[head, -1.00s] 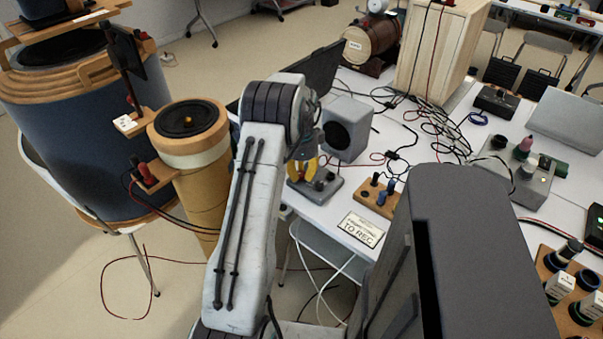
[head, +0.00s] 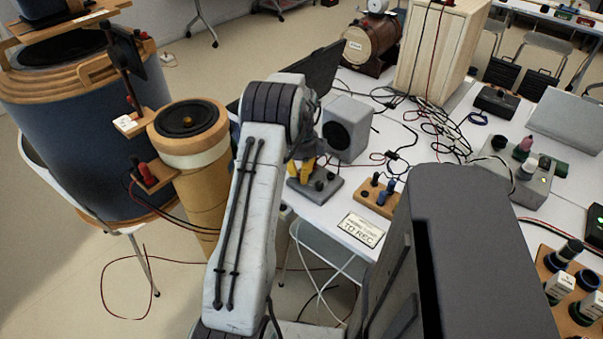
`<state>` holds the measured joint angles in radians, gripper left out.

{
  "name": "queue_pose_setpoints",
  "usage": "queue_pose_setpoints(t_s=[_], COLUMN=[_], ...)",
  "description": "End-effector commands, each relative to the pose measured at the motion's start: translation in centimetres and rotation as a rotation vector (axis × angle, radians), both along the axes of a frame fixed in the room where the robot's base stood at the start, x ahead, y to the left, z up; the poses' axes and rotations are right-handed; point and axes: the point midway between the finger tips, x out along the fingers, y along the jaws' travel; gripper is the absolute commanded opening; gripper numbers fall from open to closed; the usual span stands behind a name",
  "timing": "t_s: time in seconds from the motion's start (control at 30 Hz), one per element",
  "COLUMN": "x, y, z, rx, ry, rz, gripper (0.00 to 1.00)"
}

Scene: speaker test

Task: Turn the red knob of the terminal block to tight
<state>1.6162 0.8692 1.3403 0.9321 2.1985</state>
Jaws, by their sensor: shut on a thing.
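My gripper (head: 304,171), with yellow fingers, is low over the left part of a grey terminal block (head: 325,195) near the table's left edge. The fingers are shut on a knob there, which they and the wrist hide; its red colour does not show. Dark knobs (head: 319,185) stand on the same block, to the right of the fingers. Whether the held knob is tight cannot be seen.
A grey speaker box (head: 347,128) stands just behind the block. A wooden block with dark and blue posts (head: 376,192) and a sign (head: 361,229) are to the right. Black cables (head: 430,130) lie loose behind.

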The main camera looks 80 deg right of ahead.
Motion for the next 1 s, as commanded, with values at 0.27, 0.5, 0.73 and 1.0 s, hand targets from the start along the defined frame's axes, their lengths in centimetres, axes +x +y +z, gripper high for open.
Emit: queue_pose_setpoints(t_s=[0.27, 0.5, 0.73, 1.0], x=[0.02, 0.02, 0.01, 0.01], y=[0.19, 0.18, 0.17, 0.14], z=[-0.26, -0.26, -0.25, -0.22], rx=[0.008, 0.007, 0.006, 0.006], ry=[0.000, 0.001, 0.000, 0.001], rz=[-0.118, -0.157, -0.162, -0.161], gripper=[0.00, 0.00, 0.00, 0.30])
